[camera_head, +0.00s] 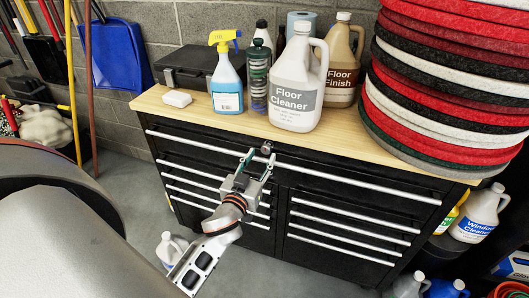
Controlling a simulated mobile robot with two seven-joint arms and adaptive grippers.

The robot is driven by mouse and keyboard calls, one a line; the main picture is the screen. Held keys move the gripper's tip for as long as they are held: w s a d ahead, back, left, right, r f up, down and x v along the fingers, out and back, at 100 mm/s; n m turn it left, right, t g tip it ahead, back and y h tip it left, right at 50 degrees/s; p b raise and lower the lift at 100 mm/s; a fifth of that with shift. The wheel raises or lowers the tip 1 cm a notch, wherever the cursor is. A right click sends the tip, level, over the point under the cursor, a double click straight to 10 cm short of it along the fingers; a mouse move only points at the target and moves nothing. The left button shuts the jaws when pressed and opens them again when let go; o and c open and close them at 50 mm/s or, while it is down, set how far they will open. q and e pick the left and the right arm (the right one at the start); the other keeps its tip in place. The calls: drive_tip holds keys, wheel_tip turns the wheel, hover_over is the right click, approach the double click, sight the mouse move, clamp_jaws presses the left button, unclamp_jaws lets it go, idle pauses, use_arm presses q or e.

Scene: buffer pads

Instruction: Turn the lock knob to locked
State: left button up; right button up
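The lock knob (266,148) is a small dark round piece on the upper front of a black tool cabinet (281,200), just under the wooden top. Its fine marking is too small to read, so I cannot tell its setting. My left gripper (259,159) is in front of the cabinet, just below and slightly left of the knob. Its two fingers are spread apart with nothing seen between them. I cannot tell whether a fingertip touches the knob. My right gripper is not in view.
On the wooden top (185,113) stand a blue spray bottle (227,87), a floor cleaner jug (297,85), a floor finish jug (342,65) and a tall stack of red, black and white pads (445,95). Long silver drawer handles (340,178) jut from the front.

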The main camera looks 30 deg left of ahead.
sight(267, 148)
use_arm(q)
drive_tip(key=shift+x, duration=1.45)
drive_tip(key=c, duration=1.1)
